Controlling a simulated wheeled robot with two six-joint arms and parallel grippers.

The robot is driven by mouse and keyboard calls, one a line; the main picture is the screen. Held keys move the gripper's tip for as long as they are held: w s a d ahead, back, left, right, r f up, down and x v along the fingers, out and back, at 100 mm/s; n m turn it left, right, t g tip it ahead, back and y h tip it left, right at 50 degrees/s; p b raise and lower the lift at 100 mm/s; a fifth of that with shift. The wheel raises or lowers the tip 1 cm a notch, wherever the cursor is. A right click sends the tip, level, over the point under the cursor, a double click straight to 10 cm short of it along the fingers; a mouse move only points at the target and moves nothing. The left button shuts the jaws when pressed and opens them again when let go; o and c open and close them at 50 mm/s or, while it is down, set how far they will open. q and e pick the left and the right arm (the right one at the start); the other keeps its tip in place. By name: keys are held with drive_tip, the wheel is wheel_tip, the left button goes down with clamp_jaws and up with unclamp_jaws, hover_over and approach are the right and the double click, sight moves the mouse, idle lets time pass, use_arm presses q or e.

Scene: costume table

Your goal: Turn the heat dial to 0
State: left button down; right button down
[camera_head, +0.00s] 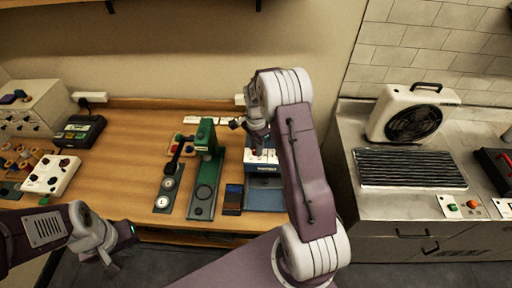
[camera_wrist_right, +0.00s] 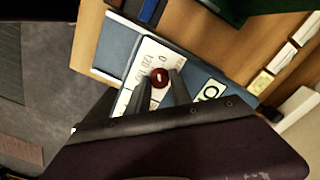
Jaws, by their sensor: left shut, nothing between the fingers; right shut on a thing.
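The heat dial (camera_wrist_right: 159,77) is a small dark red knob on a white panel (camera_wrist_right: 146,54) with printed numbers, on a blue device (camera_head: 264,198). My right gripper (camera_wrist_right: 163,88) is shut on the dial, with its fingers on either side of it. In the head view the right gripper (camera_head: 259,148) is over the device's back part, and my arm partly covers it. A pale mark shows on the dial, but its exact setting is too small to read. My left gripper (camera_head: 126,236) is shut and empty, in front of the table's front edge.
A fan heater (camera_head: 411,114) stands on the right-hand counter.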

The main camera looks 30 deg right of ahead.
drive_tip(key=shift+w+r+m, duration=0.15)
drive_tip(key=shift+m, duration=1.55)
drive_tip(key=c, duration=1.1)
unclamp_jaws()
drive_tip(key=shift+c, duration=0.2)
wheel_tip(320, 180, up, 9)
drive_tip(key=b, duration=0.2)
drive_tip(key=shift+a+b, duration=0.1)
drive_tip(key=shift+b, duration=0.2)
